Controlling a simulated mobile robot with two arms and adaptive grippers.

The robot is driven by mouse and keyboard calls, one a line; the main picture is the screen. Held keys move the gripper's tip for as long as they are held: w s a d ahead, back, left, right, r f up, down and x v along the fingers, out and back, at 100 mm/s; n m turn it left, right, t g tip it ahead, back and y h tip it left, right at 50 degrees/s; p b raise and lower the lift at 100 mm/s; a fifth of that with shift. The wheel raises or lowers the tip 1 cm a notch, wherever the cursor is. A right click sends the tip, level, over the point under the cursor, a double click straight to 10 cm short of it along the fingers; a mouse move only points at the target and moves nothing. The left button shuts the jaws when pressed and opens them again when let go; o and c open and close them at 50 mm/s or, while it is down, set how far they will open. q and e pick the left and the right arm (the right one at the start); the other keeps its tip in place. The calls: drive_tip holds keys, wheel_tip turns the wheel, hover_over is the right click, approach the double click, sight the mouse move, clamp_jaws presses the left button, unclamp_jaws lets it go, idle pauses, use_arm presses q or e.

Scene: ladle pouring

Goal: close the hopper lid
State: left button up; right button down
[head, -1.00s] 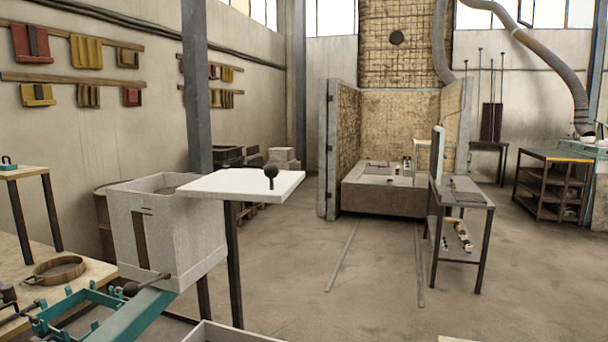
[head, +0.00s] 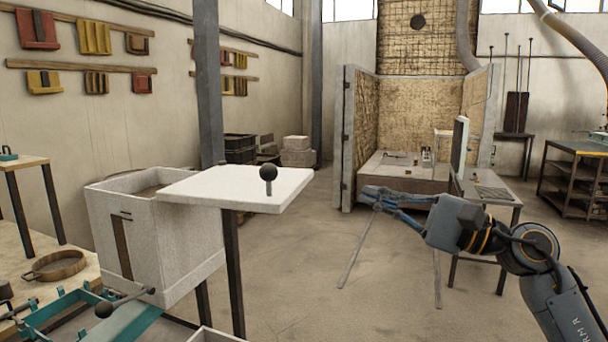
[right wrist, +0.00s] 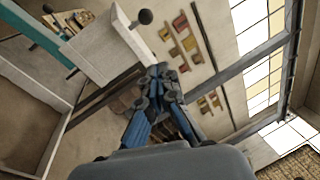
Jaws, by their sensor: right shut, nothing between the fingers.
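The hopper (head: 158,240) is a pale grey box at the left of the head view, with its top partly uncovered. The hopper lid (head: 225,188) is a flat white slab, level and swung out to the right of the box. A black ball knob (head: 268,174) stands on the lid's right part. My right gripper (head: 368,194) is shut and empty, in the air to the right of the lid and apart from it. The right wrist view shows its closed fingers (right wrist: 157,72) and the black knob (right wrist: 145,17) beyond them. My left gripper is not in view.
A black-ended lever (head: 104,310) sticks out at the hopper's lower front, above a teal frame (head: 50,318). A dark post (head: 234,275) stands under the lid. A workbench (head: 490,190) stands behind my right arm.

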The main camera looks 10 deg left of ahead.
drive_tip(key=a+r+n+p, duration=0.1)
drive_tip(key=a+r+p, duration=0.1)
drive_tip(key=a+p, duration=0.6)
drive_tip(key=a, duration=0.5)
drive_tip(key=shift+w+r+h, duration=0.15)
drive_tip(key=shift+w+h, duration=0.25)
drive_tip(key=shift+s+a, duration=0.1)
drive_tip(key=shift+a, duration=0.05)
